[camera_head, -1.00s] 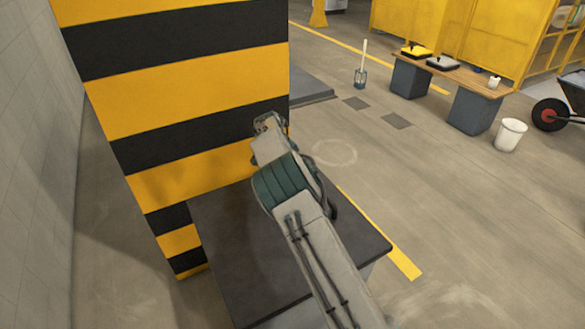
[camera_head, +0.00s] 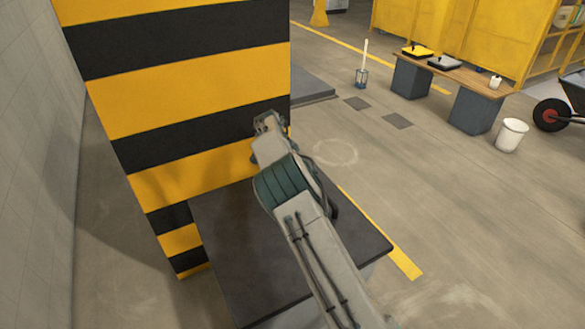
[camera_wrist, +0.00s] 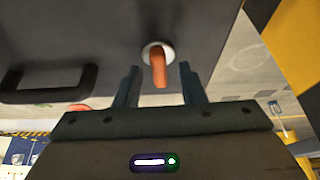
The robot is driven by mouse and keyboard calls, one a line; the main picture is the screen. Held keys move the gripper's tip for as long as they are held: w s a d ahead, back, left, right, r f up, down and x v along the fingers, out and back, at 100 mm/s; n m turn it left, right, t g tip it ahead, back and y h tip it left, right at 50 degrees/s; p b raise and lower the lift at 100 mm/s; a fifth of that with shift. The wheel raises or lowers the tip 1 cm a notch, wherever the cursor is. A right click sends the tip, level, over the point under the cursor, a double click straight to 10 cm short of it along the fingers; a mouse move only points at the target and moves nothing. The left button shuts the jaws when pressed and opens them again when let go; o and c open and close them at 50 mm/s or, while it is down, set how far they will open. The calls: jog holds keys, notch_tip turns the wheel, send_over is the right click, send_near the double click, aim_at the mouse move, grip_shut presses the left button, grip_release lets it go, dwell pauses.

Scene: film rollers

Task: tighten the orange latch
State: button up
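The orange latch (camera_wrist: 159,70) shows in the wrist view as a short orange lever on a pale round base, set in a dark grey panel (camera_wrist: 110,30). It points toward my gripper, roughly along the fingers. My gripper (camera_wrist: 160,66) is open. One finger is on each side of the latch, with gaps visible between them and it. In the head view the latch cannot be seen; the end of my arm is in front of the striped pillar.
A black bar handle (camera_wrist: 48,92) is on the panel left of the latch, with a red-orange round part (camera_wrist: 78,107) near it. In the head view a yellow-and-black pillar (camera_head: 190,80) stands left of my arm. A dark flat top (camera_head: 235,240) lies under it.

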jog(key=shift+r, duration=0.1)
jog(key=v, duration=1.3)
jog(key=shift+s+a+r, duration=0.15)
jog(key=shift+r, duration=0.15)
jog(key=s+d+r+n+y+p, duration=0.1)
jog(key=s+d+r+n+y, duration=0.1)
jog(key=s+d+r, duration=0.65)
jog(key=s+d+r+n+y+p, duration=0.1)
jog(key=s+d+r, duration=0.35)
jog(key=d, duration=0.75)
jog(key=s+d+f+n, duration=0.1)
jog(key=s+d+n, duration=0.1)
jog(key=s, duration=0.7)
jog(key=s+d+f+n+p, duration=0.1)
jog(key=s+d+n, duration=0.1)
jog(key=s, duration=0.7)
jog(key=s+d+f+n, duration=0.1)
jog(key=s+d+n, duration=0.1)
jog(key=s, duration=0.8)
jog(key=shift+f+n+y+p, duration=0.3)
jog(key=shift+n+p, duration=0.1)
jog(key=shift+n, duration=0.3)
